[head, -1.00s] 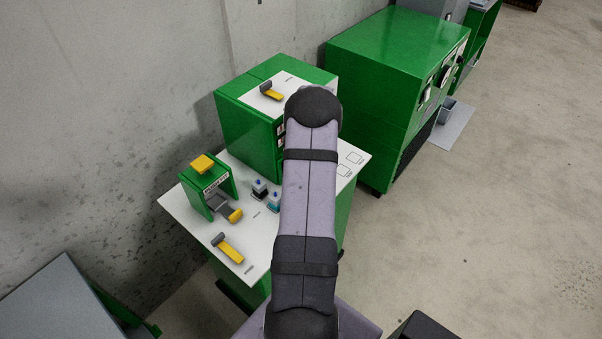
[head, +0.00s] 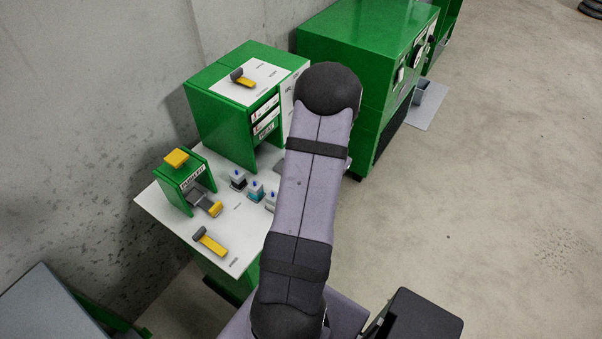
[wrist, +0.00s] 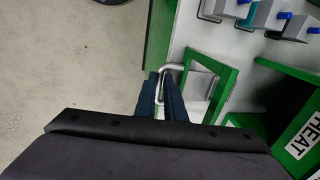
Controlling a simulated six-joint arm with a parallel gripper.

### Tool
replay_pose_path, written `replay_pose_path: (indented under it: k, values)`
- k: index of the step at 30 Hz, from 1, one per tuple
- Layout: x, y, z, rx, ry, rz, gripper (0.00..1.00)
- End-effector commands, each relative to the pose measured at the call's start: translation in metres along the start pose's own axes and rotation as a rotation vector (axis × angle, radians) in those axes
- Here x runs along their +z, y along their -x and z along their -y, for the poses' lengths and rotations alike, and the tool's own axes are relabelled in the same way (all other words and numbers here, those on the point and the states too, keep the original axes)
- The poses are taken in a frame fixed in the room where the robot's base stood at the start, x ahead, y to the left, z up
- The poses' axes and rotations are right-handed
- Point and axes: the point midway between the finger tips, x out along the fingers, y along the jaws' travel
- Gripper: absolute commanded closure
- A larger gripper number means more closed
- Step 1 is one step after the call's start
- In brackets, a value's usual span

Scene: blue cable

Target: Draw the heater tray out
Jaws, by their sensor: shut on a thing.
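The heater is a green box (head: 222,125) with a HEAT label and an opening low in its front; its label side also shows in the wrist view (wrist: 303,135). The heater tray shows in the wrist view as a green frame (wrist: 233,82) with a pale metal loop handle (wrist: 172,67). My gripper (wrist: 165,82) is shut on this handle, its dark fingers either side of it. The frame lies just right of the fingers. In the head view my arm hides the gripper and the tray.
Several small grey blocks with blue tops (head: 256,191) stand on the white tabletop (head: 160,207) near the heater. A green stand with a yellow top (head: 182,182) and a yellow-handled tool (head: 211,243) are on the left. Open floor (head: 480,190) lies to the right.

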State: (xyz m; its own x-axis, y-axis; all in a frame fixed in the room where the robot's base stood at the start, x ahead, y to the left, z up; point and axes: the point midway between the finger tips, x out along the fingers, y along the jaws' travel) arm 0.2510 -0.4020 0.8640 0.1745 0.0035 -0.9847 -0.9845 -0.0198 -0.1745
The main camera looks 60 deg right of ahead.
Motion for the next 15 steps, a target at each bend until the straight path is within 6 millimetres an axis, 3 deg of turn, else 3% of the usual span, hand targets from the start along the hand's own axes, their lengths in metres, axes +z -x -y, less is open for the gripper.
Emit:
replay_pose_path:
  k: [6, 15]
  values:
    - [0.001, 0.003, -0.017, 0.001, 0.003, 0.001, 1.0]
    - [0.001, 0.004, -0.017, 0.001, 0.004, 0.001, 1.0]
